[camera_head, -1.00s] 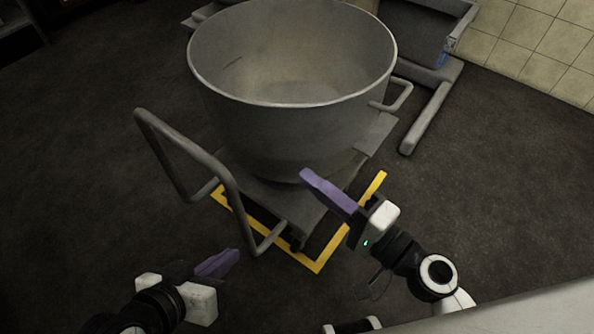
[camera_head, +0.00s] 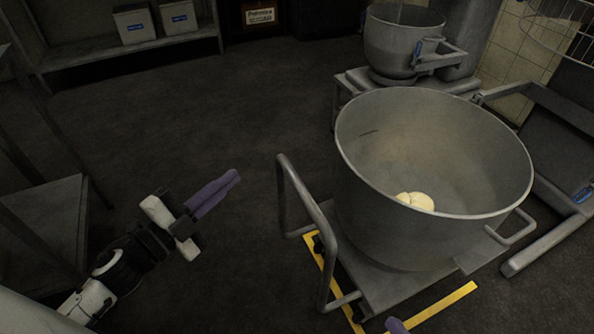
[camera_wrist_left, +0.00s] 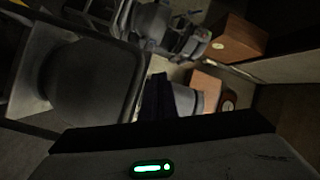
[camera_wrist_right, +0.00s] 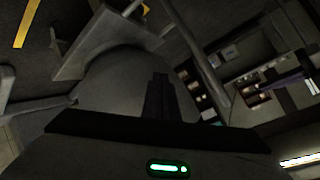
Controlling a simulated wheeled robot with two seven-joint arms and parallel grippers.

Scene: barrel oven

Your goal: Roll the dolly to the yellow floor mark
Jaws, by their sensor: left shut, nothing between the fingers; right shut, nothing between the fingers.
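The dolly (camera_head: 388,288) is a grey wheeled platform with a tubular push handle (camera_head: 308,215) on its left side. It carries a large metal bowl (camera_head: 370,190) with a pale lump of dough (camera_head: 415,200) inside. The yellow floor mark (camera_head: 440,303) shows as strips around the dolly's near and left edges; the rest is hidden under it. My left gripper (camera_head: 228,182) is shut and empty, left of the handle and apart from it. My right gripper (camera_head: 397,326) shows only as a purple fingertip at the bottom edge, near the dolly's front. In the right wrist view its fingers (camera_wrist_right: 160,95) are together.
A second bowl (camera_head: 395,45) on a stand is behind the dolly. A grey machine frame (camera_head: 560,205) stands at the right. A shelf (camera_head: 130,50) with white bins is at the back left, and a steel rack (camera_head: 50,220) at the left. Open floor lies between.

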